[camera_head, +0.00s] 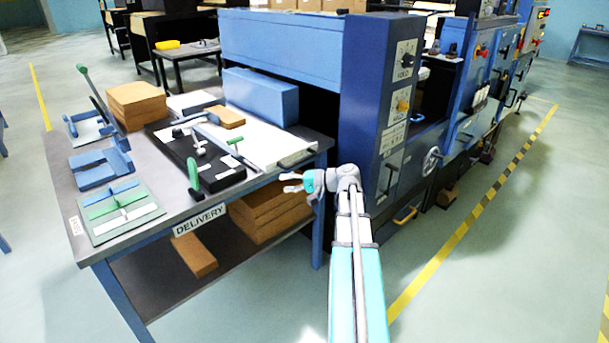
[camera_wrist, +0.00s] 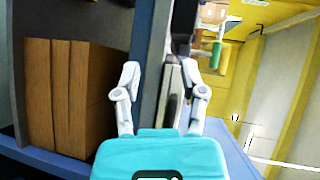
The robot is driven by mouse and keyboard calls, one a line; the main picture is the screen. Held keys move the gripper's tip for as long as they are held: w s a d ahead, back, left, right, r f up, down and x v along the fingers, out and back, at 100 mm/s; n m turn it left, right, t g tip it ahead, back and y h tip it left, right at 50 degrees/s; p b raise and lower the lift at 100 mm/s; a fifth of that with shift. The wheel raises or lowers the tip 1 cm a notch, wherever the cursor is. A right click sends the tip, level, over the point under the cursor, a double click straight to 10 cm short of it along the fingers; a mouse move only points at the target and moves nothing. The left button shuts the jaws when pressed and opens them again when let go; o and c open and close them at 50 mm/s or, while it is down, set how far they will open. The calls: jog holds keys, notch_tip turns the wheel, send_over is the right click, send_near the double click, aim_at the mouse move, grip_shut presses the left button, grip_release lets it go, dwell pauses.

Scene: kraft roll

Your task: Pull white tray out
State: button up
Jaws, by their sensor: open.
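The white tray (camera_head: 262,150) lies flat on the delivery table, running back toward the blue machine. A dark grey handle (camera_head: 297,159) sits at its near right end, by the table's edge. My gripper (camera_head: 287,183) is open and empty, just in front of the table edge and slightly below the handle in the head view. In the wrist view my open fingers (camera_wrist: 160,75) straddle the line of the table edge. A grey bar (camera_wrist: 173,95) shows between them; I cannot tell whether it is the handle. No contact is visible.
A black fixture (camera_head: 205,160) with green-handled clamps stands left of the tray. A brown block (camera_head: 225,117) and a blue block (camera_head: 260,95) are behind. The machine column (camera_head: 375,100) stands close on the right. Floor in front is clear.

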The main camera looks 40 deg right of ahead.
aim_at(301, 161)
jog(key=s+d+m+t+b, duration=0.1)
jog(key=s+d+t+b, duration=0.2)
jog(key=d, duration=0.5)
jog(key=s+d+f+m+t+h+b, duration=0.1)
jog(key=s+d+t+b, duration=0.2)
jog(key=d, duration=0.5)
jog(key=shift+m, duration=0.4)
jog(key=shift+w, duration=0.15)
jog(key=p+x, duration=0.1)
jog(key=x, duration=1.2)
jog(key=shift+w+a+p, duration=0.2)
jog(key=shift+w+p, duration=0.05)
jog(key=shift+p, duration=0.15)
grip_shut()
